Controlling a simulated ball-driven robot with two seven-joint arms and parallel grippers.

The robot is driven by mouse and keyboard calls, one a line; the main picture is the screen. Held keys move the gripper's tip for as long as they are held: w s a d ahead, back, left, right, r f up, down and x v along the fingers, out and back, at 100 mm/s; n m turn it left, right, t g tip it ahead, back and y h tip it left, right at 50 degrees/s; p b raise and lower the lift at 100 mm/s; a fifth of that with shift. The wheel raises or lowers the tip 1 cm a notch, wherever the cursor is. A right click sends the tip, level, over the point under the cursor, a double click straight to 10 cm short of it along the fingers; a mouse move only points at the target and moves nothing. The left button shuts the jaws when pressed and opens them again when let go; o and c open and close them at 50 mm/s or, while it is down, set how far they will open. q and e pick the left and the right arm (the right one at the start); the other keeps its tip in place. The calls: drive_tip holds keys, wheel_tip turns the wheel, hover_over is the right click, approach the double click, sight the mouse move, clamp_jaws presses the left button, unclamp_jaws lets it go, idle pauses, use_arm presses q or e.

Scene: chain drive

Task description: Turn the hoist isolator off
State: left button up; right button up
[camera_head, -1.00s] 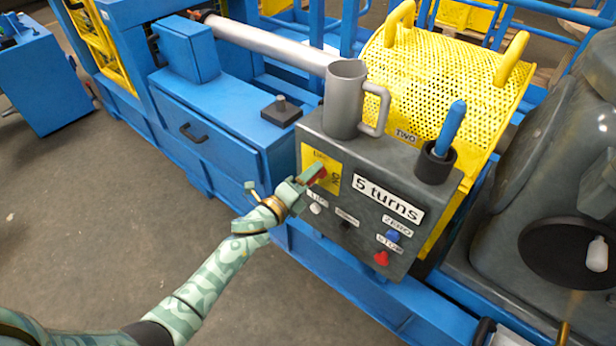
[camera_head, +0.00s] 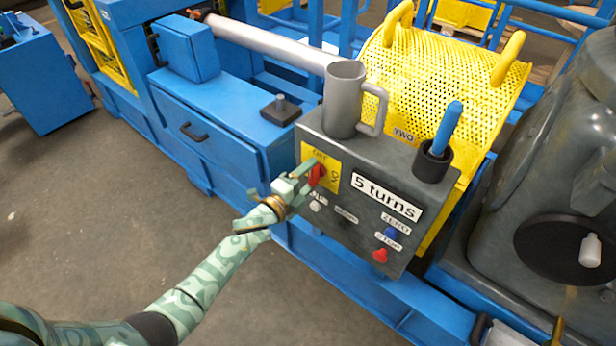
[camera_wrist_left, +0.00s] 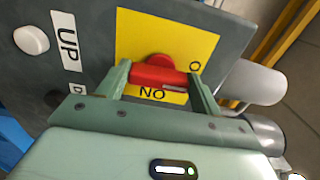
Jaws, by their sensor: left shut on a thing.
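The hoist isolator is a red rotary handle (camera_head: 317,174) on a yellow plate (camera_head: 334,182) at the upper left of the grey control box (camera_head: 350,205). My left gripper (camera_head: 311,172) reaches it from the lower left and is shut on the handle. In the left wrist view, the red handle (camera_wrist_left: 158,75) lies crosswise between the two green fingers, in front of the yellow plate (camera_wrist_left: 185,38). Part of the plate's lettering is covered by the handle and fingers. My right gripper is not in view.
A grey mug (camera_head: 343,100) and a dark cup with a blue-handled tool (camera_head: 450,125) stand on the box. Below the isolator are a white button (camera_head: 314,206), a blue button (camera_head: 391,233) and a red button (camera_head: 380,255). A yellow perforated guard (camera_head: 440,75) stands behind.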

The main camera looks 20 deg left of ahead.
use_arm(q)
drive_tip(key=o, duration=1)
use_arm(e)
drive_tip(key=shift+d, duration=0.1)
use_arm(q)
drive_tip(key=p+v, duration=0.3)
drive_tip(key=v, duration=1.3)
drive_tip(key=shift+s+a, duration=0.1)
drive_tip(key=shift+s, duration=0.05)
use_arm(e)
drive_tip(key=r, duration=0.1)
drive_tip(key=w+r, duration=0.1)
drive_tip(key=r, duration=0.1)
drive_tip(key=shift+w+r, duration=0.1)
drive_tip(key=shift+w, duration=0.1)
